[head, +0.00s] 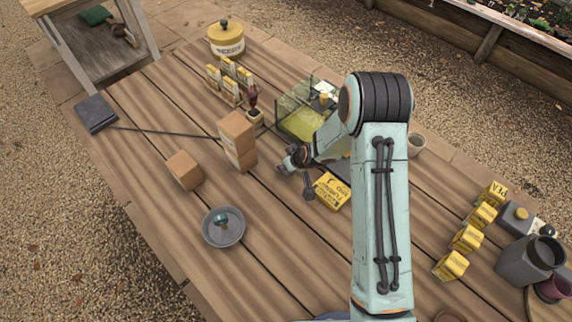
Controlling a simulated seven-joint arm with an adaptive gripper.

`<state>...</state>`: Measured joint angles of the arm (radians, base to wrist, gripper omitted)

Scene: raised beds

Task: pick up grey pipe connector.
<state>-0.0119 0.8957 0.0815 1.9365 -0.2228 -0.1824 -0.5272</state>
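My gripper (291,162) is small in the head view, left of my wrist and above the table's middle. Its dark fingers are seen side-on, and I cannot tell whether they are open or shut. A small grey piece with a rounded end (308,192) shows just below the gripper, beside the yellow box. It may be the grey pipe connector, but I cannot tell this, nor whether the gripper touches it. My arm hides part of the table to the right.
A yellow box (332,190) lies close below my gripper. Cardboard boxes (237,135) stand left of it, and a glass tank (300,120) stands behind. A grey dish (223,240) holds a teal item. Yellow packets (466,238) line the right. The front-left planks are clear.

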